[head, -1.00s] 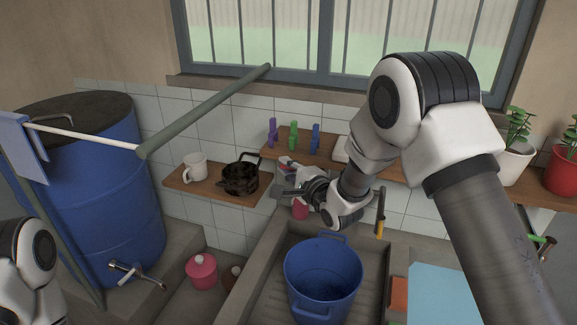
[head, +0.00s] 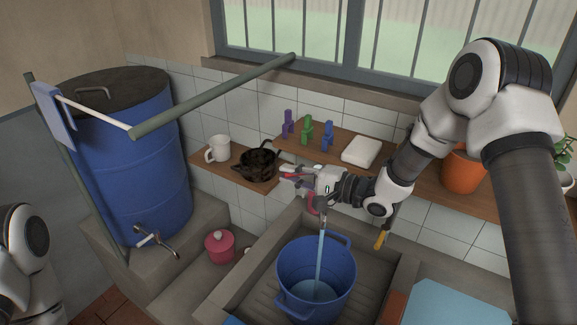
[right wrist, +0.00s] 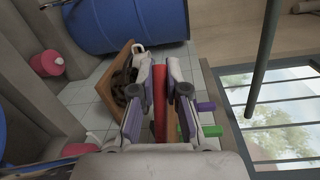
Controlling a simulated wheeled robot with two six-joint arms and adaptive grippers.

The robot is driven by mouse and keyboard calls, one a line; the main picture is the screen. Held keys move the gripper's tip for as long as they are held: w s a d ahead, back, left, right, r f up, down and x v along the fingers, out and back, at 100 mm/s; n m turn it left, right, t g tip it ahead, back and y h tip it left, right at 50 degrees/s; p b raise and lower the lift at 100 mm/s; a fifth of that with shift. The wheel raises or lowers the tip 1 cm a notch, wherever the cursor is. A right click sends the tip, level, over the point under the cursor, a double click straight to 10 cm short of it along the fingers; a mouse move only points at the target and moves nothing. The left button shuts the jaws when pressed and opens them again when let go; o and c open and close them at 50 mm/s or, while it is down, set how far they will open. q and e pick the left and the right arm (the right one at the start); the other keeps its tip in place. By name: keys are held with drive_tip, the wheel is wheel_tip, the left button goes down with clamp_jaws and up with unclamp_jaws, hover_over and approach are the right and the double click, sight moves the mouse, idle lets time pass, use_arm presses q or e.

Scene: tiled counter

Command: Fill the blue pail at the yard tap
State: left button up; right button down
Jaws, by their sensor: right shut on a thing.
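The blue pail (head: 335,270) stands upright in the stone sink, its handle lugs showing at the rim. A thin water stream (head: 320,250) falls into it from the tap, and a shallow layer of water shows at the bottom. My right gripper (head: 296,176) is at the tap above the pail, shut on a red bar, apparently the tap lever. The red bar (right wrist: 160,100) lies between the two fingers in the right wrist view. A red curved part (head: 313,204) shows below the gripper; the rest of the tap is mostly hidden. My left gripper is out of view.
A blue barrel (head: 135,160) and a pink pot (head: 220,247) are left. A grey-green bar (head: 215,95) crosses above.

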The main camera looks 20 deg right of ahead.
drive_tip(key=shift+s+n+g+y, duration=0.25)
drive_tip(key=shift+n+g+y, duration=0.15)
drive_tip(key=shift+g+y, duration=0.1)
drive_tip(key=c, duration=1.3)
unclamp_jaws()
drive_tip(key=shift+o, duration=0.6)
drive_tip(key=shift+a, duration=0.15)
drive_tip(key=f+v, duration=0.1)
drive_tip(key=v, duration=1.1)
drive_tip(key=shift+r, duration=0.45)
drive_tip(key=shift+w, duration=0.15)
